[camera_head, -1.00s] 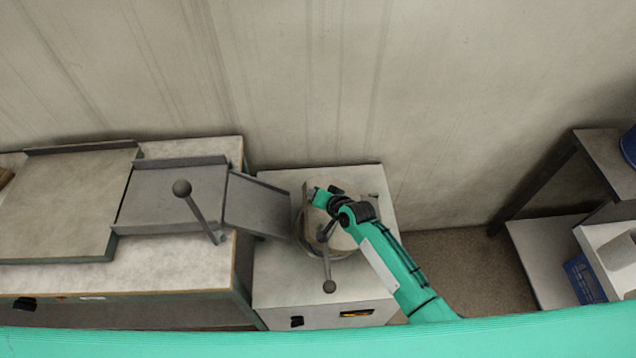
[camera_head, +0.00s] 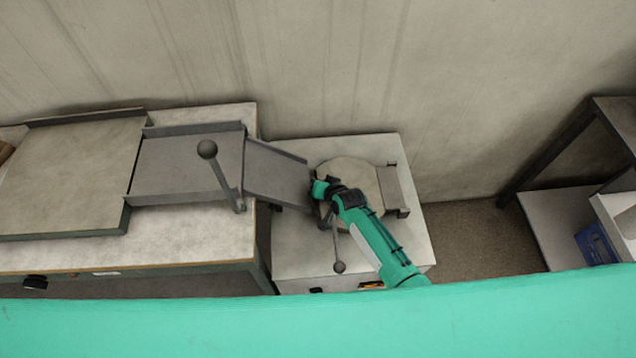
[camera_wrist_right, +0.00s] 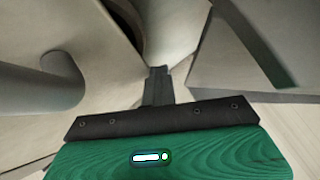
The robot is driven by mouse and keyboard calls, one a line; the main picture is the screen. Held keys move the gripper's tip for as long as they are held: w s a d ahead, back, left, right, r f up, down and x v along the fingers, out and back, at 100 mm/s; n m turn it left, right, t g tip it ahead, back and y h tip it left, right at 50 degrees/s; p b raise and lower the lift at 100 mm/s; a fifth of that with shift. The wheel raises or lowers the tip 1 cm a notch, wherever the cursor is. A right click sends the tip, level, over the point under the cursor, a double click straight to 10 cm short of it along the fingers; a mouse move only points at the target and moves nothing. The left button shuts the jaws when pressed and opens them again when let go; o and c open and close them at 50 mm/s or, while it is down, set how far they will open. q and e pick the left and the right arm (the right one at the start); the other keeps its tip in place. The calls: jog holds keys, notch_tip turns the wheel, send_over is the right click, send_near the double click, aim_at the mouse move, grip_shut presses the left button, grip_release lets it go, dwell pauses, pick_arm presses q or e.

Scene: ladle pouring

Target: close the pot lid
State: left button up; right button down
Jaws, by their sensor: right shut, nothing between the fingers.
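The pot on the low cabinet shows from above as a pale round top (camera_head: 347,174), which looks like the lid lying over it; my arm hides its lower part. A grey bracket (camera_head: 393,190) stands at its right side. A handle with a ball end (camera_head: 339,267) sticks out toward the front. My right gripper (camera_head: 316,191) is at the pot's left edge, shut and empty; I cannot tell if it touches the pot. Its closed fingers (camera_wrist_right: 159,84) show in the right wrist view, near pale and grey surfaces. My left gripper is not in view.
A sloping grey chute (camera_head: 276,174) comes close to the pot's left side. A lever with a ball knob (camera_head: 207,149) rises from the left table (camera_head: 190,236). A wall stands behind. A shelf (camera_head: 557,220) is at the right, with floor between.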

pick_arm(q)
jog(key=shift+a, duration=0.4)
pick_arm(e)
jog(key=shift+w+r+p, duration=0.1)
jog(key=shift+r+p, duration=0.5)
notch_tip(320, 180, up, 4)
jog(key=p, duration=0.3)
jog(key=shift+f, duration=0.1)
jog(key=shift+s+b, duration=0.45)
jog(key=shift+s, duration=0.2)
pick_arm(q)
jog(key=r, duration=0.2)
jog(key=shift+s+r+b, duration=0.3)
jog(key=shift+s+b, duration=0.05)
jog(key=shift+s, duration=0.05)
pick_arm(e)
jog(key=s+r, duration=0.6)
jog(key=shift+d, duration=0.15)
